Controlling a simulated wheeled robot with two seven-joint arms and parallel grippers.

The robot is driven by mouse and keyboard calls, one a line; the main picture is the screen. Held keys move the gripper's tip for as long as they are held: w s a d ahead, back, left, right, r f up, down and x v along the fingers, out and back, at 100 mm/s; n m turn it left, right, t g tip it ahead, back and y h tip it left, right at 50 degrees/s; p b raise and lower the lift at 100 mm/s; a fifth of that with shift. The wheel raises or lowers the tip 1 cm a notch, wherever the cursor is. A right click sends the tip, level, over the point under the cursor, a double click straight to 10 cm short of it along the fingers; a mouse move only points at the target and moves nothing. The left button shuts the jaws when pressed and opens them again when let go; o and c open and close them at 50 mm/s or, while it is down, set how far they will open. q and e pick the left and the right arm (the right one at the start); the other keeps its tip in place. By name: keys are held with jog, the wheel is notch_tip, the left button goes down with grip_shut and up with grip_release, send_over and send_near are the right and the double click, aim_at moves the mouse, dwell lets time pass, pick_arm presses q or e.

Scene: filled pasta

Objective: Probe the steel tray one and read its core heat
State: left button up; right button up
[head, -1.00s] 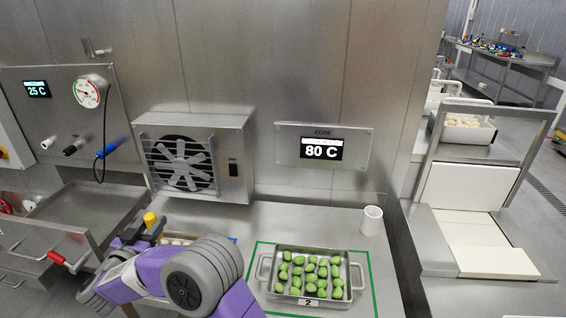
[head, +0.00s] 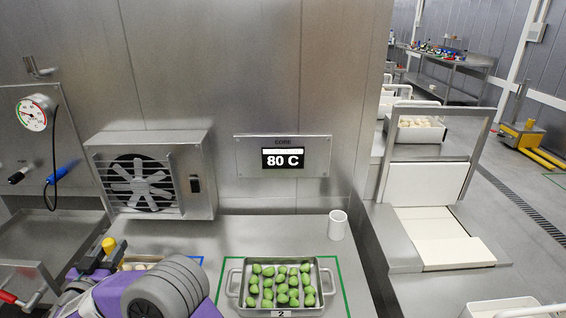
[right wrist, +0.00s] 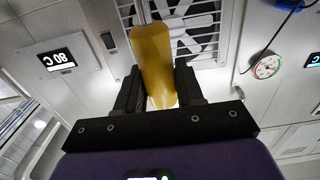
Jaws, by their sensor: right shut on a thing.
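My right gripper (head: 100,256) is shut on a yellow-handled probe (head: 109,243), held above the counter at the left. In the right wrist view the yellow handle (right wrist: 153,60) stands between the black jaws (right wrist: 158,95), with a thin metal shaft running out past the top edge. A tray of pale pieces (head: 140,265) shows only in part behind my gripper, beside a blue outline; its label is hidden. The core display (head: 283,158) on the wall reads 80 C. My left gripper is not in view.
A steel tray (head: 234,292) marked 2 holds green pasta inside a green outline (head: 345,285). A white cup (head: 337,225) stands behind it to the right. A fan unit (head: 150,175) and a dial gauge (head: 34,113) are at the left. Bare counter lies between fan and trays.

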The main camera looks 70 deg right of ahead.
dwell(0.4)
notch_tip(320, 180, up, 12)
jog(key=p, duration=1.1)
jog(key=shift+p, duration=0.35)
